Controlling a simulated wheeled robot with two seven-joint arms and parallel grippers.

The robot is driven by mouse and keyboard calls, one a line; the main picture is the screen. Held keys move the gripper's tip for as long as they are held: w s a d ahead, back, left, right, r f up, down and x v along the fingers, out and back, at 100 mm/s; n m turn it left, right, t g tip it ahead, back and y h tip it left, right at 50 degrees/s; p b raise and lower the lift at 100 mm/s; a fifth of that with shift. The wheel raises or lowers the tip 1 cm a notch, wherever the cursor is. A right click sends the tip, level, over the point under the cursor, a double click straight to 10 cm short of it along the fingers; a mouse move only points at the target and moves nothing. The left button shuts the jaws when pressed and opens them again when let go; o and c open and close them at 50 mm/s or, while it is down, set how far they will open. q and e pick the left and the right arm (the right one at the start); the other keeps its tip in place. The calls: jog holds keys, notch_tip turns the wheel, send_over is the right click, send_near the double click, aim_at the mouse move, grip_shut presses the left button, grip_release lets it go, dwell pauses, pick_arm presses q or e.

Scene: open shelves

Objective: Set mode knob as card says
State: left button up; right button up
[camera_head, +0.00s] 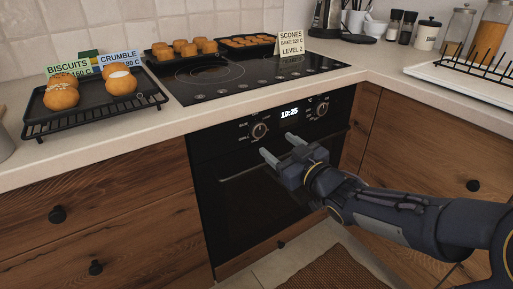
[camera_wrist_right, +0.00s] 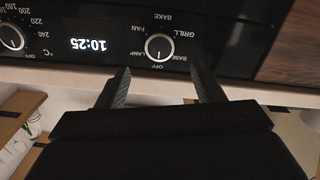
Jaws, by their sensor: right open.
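The mode knob (camera_head: 259,130) is the left round knob on the black oven panel. It also shows upside down in the right wrist view (camera_wrist_right: 159,46), ringed by OFF, LAMP, BASE, FAN, GRILL and BAKE; its pointer seems to face OFF. The scones card (camera_head: 291,42) on the hob reads BAKE 220 C, LEVEL 2. The biscuits card (camera_head: 69,65) and crumble card (camera_head: 119,60) are partly hidden. My right gripper (camera_head: 281,148) is open and empty, in front of the panel, just below the mode knob and apart from it. My left gripper is out of view.
The temperature knob (camera_head: 320,109) is right of the clock (camera_head: 289,112), which reads 10:25. The oven door handle (camera_head: 236,170) runs below the panel. Trays of baked goods stand on the counter and hob. Wooden drawers flank the oven.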

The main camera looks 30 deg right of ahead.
aim_at(260, 130)
jog(key=w, duration=0.2)
jog(key=w+b, duration=0.1)
jog(key=w, duration=0.4)
jog(key=shift+w+a+b, duration=0.2)
jog(key=shift+a+b, duration=0.1)
jog(key=c, duration=1)
jog(key=shift+m, duration=0.3)
